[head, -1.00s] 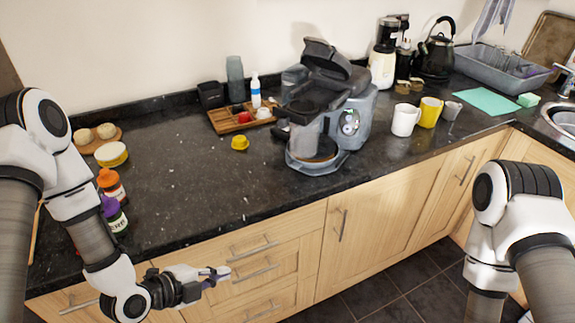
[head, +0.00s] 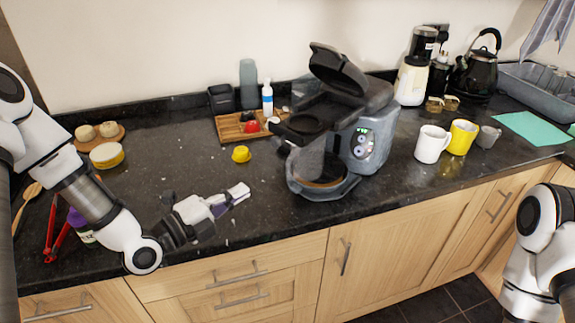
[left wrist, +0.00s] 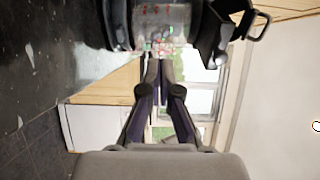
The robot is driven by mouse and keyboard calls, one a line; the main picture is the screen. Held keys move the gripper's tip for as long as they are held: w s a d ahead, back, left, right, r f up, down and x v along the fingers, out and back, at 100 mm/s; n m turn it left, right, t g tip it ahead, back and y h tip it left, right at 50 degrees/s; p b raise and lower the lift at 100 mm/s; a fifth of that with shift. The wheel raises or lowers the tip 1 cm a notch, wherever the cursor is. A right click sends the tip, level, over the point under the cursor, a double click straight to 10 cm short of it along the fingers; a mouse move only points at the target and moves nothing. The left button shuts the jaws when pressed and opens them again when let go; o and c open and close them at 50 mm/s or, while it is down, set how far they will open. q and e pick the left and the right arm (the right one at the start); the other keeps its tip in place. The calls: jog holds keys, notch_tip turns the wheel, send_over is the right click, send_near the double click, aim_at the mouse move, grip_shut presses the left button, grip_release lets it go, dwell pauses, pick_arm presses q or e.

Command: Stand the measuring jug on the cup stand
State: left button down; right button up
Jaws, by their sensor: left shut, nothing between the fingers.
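The measuring jug (head: 309,160), a clear greyish vessel, appears to stand inside the coffee machine on the cup stand (head: 325,189). The machine's dark head hides its top. In the left wrist view, the clear jug (left wrist: 165,14) with red marks shows between the machine's dark parts, close beyond my fingers. I cannot tell exactly how its foot sits. My left gripper (head: 238,193) is shut and empty, over the counter to the left of the machine and apart from it. It shows in the left wrist view (left wrist: 160,70) too. My right gripper is out of view.
The coffee machine (head: 371,140) has its lid raised. A white mug (head: 431,146) and yellow mug (head: 461,138) stand right. Red tongs (head: 55,238) lie far left.

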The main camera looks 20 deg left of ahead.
pick_arm(q)
send_near(294, 163)
jog(key=p+x, duration=0.2)
jog(key=x, duration=0.4)
jog(key=shift+w+d+p, duration=0.25)
jog(key=shift+d+p, duration=0.05)
jog(key=shift+w+d, duration=0.15)
jog(key=shift+w, duration=0.1)
